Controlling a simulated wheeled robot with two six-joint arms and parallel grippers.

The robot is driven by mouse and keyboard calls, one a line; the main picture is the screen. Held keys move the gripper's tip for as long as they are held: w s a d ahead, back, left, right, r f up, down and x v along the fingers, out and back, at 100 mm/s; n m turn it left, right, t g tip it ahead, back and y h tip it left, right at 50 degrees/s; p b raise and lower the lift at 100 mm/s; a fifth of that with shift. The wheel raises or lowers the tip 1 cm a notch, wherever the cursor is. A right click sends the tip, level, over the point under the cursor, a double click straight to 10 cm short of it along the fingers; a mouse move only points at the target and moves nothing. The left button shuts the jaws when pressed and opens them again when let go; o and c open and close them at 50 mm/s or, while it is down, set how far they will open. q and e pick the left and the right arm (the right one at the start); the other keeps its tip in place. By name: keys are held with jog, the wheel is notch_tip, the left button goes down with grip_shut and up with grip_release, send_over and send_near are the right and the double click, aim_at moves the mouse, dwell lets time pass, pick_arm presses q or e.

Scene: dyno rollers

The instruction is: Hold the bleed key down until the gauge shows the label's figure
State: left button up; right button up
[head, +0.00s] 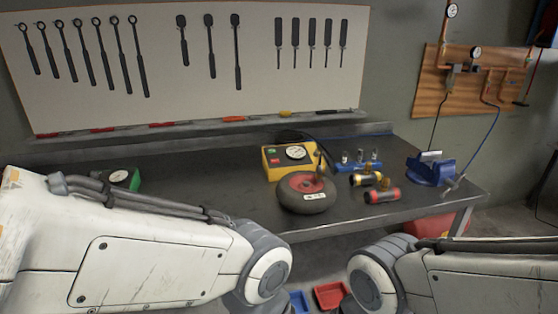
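A yellow box (270,162) with a round white gauge (296,153) and a red and a green patch on its face stands on the dark bench. The gauge's needle and figures are too small to read. In front of it lies a small dark tyre (300,205) with a red hub (296,184). A white label (315,197) is on its side, its figure unreadable. A small brass fitting (319,168) stands up at the hub; I cannot tell whether it is the bleed key. Both my arms reach in low, but their grippers are out of the picture.
A blue rack (347,168) of fittings, a yellow-and-black cylinder (366,179), a red cylinder (382,195) and a blue vise (432,173) stand to the right. A green box (134,178) is at left. Red (330,295) and blue bins lie below. The bench (225,175) is clear left of the tyre.

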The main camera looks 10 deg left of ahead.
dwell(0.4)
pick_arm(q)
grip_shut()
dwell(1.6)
